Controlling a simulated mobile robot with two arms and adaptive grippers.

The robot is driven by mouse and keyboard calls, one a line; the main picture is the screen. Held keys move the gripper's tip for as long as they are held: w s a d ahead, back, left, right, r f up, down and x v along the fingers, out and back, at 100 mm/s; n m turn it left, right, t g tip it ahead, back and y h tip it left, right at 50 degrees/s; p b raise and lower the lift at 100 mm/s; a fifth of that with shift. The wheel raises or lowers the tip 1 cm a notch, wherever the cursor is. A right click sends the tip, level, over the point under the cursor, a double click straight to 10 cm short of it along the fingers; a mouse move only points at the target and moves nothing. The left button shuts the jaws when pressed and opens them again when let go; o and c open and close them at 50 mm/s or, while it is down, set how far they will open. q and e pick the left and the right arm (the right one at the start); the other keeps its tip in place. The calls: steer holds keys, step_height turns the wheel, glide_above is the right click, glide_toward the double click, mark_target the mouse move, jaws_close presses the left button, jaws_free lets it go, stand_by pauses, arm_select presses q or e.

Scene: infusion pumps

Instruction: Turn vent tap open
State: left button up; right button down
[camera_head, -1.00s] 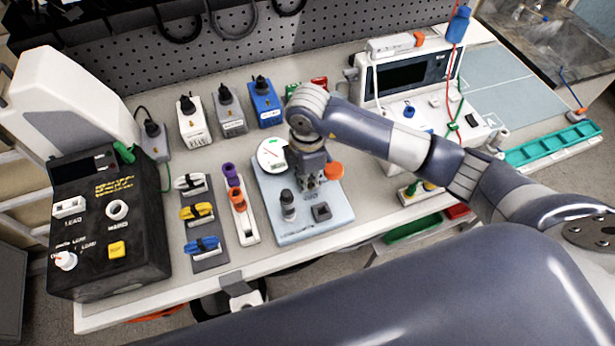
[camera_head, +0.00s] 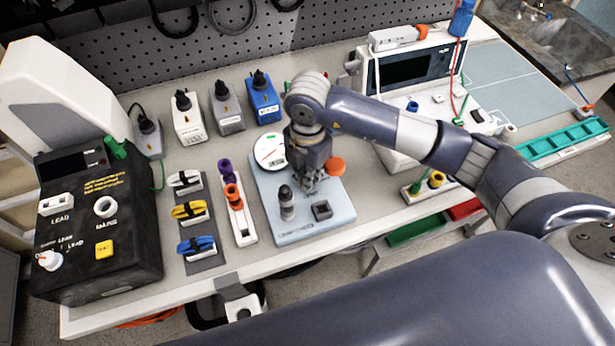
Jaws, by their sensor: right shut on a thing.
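My right gripper (camera_head: 310,182) points down over the pale blue plate (camera_head: 270,198) on the bench. It is shut on a small part there, most likely the vent tap, which the fingers and wrist hide. The tap's handle and its angle cannot be seen. A round white gauge (camera_head: 269,150) stands at the plate's back left. An orange-red round knob (camera_head: 334,166) is just right of the gripper. A grey-black cylinder fitting (camera_head: 286,203) and a dark square block (camera_head: 322,210) are at the plate's front. My left gripper is not in view.
Left of the plate are a white rack (camera_head: 239,215) with purple and orange caps, and coiled leads (camera_head: 190,211). A black tester box (camera_head: 95,225) stands far left. A white pump unit (camera_head: 408,100) is behind my right arm. Green and red bins (camera_head: 416,230) hang at the front edge.

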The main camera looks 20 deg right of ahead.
steer(key=shift+r, duration=0.1)
stand_by(0.4)
steer(key=c, duration=1.8)
jaws_free()
steer(key=shift+o, duration=0.5)
steer(key=shift+a, duration=0.1)
